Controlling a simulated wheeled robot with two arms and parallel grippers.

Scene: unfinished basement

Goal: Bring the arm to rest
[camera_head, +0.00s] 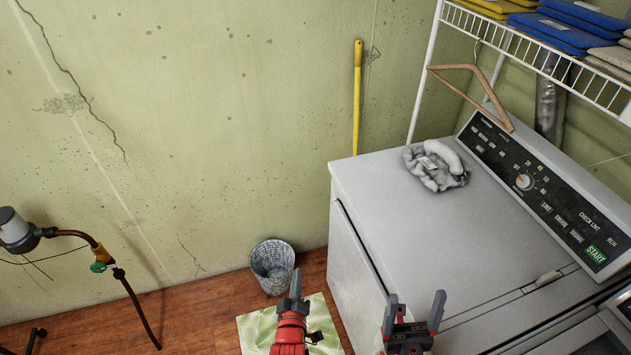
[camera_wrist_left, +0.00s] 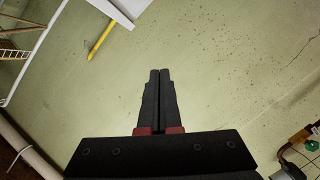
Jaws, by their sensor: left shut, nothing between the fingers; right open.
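My left gripper (camera_head: 296,285) is at the bottom middle of the head view, on a red arm link, over the floor in front of the dryer. Its two fingers are pressed together and empty. In the left wrist view its shut fingers (camera_wrist_left: 159,75) point at the green wall. My right gripper (camera_head: 416,303) is to the right of it, in front of the dryer's top in the picture. Its fingers are spread apart with nothing between them.
The white dryer (camera_head: 377,190) fills the right side, with a grey cloth bundle (camera_head: 436,166) on top. A wire shelf (camera_head: 537,63) is above it. A wicker basket (camera_head: 272,266) and a green striped mat (camera_head: 255,331) are on the floor. Pipes (camera_head: 128,290) stand at left.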

